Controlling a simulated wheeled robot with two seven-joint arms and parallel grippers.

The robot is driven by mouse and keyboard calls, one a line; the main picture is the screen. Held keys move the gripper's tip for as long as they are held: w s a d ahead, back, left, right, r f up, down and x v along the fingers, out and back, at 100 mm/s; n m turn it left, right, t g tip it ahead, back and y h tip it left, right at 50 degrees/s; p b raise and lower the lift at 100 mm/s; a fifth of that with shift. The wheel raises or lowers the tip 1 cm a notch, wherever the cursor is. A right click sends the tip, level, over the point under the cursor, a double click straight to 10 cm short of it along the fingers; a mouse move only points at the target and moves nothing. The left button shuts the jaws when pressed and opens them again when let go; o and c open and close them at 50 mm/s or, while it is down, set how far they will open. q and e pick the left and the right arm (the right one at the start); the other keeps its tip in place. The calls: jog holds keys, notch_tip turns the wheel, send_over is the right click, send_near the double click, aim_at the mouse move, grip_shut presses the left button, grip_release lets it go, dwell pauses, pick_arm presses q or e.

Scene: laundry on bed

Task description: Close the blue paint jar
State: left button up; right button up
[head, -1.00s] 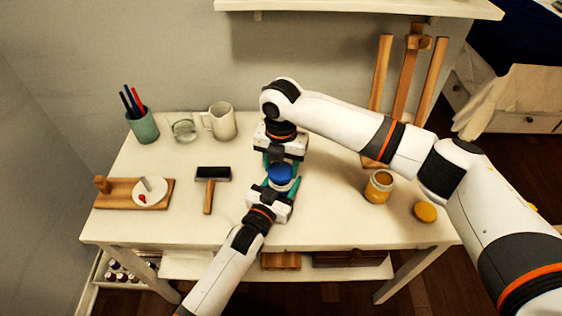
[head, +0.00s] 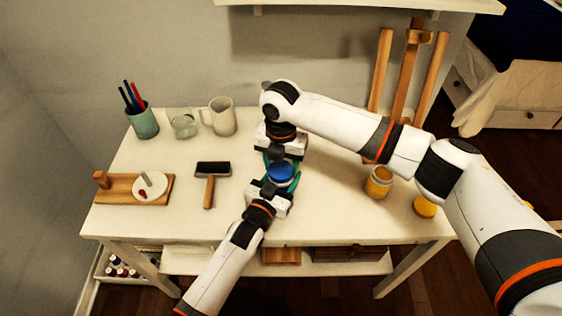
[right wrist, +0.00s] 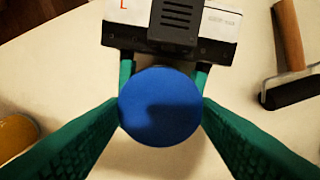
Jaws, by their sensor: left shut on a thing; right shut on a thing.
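The blue paint jar (head: 280,175) is near the middle of the table, with its round blue lid on top. In the right wrist view the lid (right wrist: 160,106) fills the space between green fingertips and hides the jar's body. My left gripper (head: 277,184) comes in from the front and is shut on the jar. My right gripper (head: 281,168) reaches from the back and above and is shut on the lid; its fingers (right wrist: 160,112) sit on both sides of it. Whether the lid is fully seated is hidden.
A yellow paint jar (head: 379,183) stands open at the right, with its yellow lid (head: 425,206) beside it. A roller (head: 212,170) lies left of my grippers. A mug (head: 221,116), a glass (head: 184,127) and a pen cup (head: 143,121) stand at the back left.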

jog(key=shift+f, duration=0.3)
